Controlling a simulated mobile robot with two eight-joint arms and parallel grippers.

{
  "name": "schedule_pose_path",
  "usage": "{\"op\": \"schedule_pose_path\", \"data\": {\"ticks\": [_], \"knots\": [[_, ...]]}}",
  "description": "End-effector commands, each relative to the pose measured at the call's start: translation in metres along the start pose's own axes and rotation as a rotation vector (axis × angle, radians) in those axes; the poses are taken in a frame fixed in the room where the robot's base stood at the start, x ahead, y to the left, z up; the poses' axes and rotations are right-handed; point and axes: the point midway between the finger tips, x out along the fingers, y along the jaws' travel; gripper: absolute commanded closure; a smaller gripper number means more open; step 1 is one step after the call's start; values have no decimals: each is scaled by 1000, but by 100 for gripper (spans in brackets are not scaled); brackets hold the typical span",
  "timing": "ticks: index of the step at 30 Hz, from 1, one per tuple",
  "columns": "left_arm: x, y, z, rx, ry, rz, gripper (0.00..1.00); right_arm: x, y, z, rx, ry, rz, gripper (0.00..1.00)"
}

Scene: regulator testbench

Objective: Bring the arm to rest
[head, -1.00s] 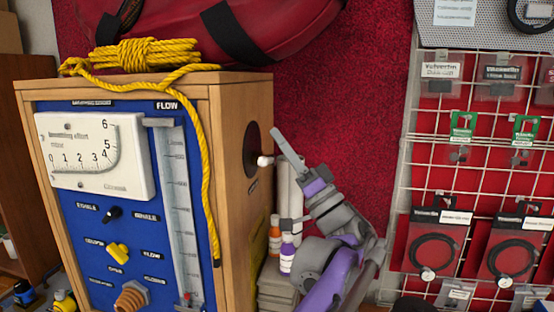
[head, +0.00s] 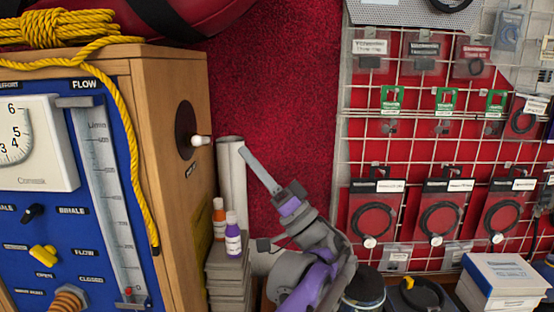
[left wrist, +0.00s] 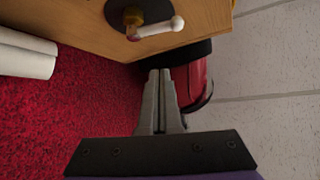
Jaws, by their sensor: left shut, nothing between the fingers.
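My left gripper (head: 243,152) is shut and empty, at the end of my grey and purple arm. It points up and to the left, to the right of the wooden testbench (head: 170,75). A dark round disc with a white-handled crank (head: 201,141) is on the bench's side panel. The fingertips are apart from the crank handle in the head view. In the left wrist view the closed fingers (left wrist: 160,74) point up the picture, and the crank (left wrist: 160,28) shows beyond them at the top. My right gripper is not in view.
Orange and purple bottles (head: 233,238) stand on a grey stack beside the bench, near white rolls (head: 231,170). A grid rack (head: 450,150) with hanging packets is at the right. White boxes (head: 505,280) lie lower right. Yellow rope (head: 130,140) hangs down the bench.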

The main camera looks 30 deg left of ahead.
Motion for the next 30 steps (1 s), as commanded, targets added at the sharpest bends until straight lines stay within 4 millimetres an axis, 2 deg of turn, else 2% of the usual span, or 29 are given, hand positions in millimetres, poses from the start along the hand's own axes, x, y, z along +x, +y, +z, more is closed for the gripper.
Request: {"op": "schedule_pose_path", "data": {"ticks": [5,8,11,14,16,20,23,27,30], "knots": [[0,0,0,1,-1,2,100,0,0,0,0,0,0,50],[0,4,9,18,-22,31,100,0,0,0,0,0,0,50],[-3,15,35,72,-87,124,100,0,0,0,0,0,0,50],[-15,34,77,151,-186,284,100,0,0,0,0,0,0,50],[-31,48,111,207,-258,419,100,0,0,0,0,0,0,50],[-73,70,170,284,-378,681,100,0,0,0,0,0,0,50],[-115,82,209,319,-455,887,100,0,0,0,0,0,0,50],[-184,91,253,324,-544,1176,100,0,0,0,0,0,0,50],[-236,90,276,295,-594,1379,100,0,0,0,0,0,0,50]]}}
